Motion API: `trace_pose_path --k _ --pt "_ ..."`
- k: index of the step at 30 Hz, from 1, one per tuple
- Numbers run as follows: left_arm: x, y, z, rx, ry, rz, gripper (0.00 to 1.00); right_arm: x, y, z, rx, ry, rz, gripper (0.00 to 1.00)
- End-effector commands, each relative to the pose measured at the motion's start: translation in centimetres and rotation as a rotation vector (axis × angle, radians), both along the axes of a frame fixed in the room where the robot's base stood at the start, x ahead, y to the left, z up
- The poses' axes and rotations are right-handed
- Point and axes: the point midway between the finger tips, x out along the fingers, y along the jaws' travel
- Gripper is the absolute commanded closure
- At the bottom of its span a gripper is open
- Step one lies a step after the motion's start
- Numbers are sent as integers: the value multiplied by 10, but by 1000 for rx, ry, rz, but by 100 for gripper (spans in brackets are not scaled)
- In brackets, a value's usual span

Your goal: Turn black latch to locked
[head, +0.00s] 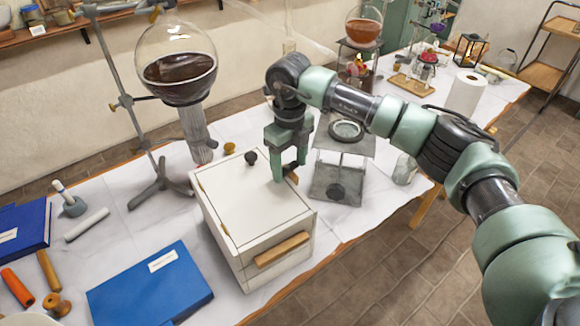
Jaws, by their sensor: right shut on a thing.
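A white box (245,205) with a wooden handle (282,249) on its front stands on the covered table. My right gripper (289,174) points down at the box's right edge and is shut on a small dark piece there, which looks like the black latch. The fingers hide most of this piece, so I cannot tell which way it is turned. A bit of brown shows beside the fingertips. My left gripper is not in view.
A metal stand with a round flask (177,66) of dark liquid is behind the box on the left. A grey metal stand (341,165) is close on the right of my gripper. A blue book (150,290) lies in front on the left. A paper roll (465,96) stands farther back.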

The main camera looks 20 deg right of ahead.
Motion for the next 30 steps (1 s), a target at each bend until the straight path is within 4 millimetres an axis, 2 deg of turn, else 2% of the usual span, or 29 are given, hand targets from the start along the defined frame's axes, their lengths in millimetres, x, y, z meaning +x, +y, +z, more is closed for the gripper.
trace_pose_path --k 12,29,30 --pt "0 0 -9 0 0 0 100 0 1 1 0 -3 -192 77" --pt "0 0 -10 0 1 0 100 1 1 2 1 -4 -222 77" --pt "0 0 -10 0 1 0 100 1 1 2 2 -4 -222 28"
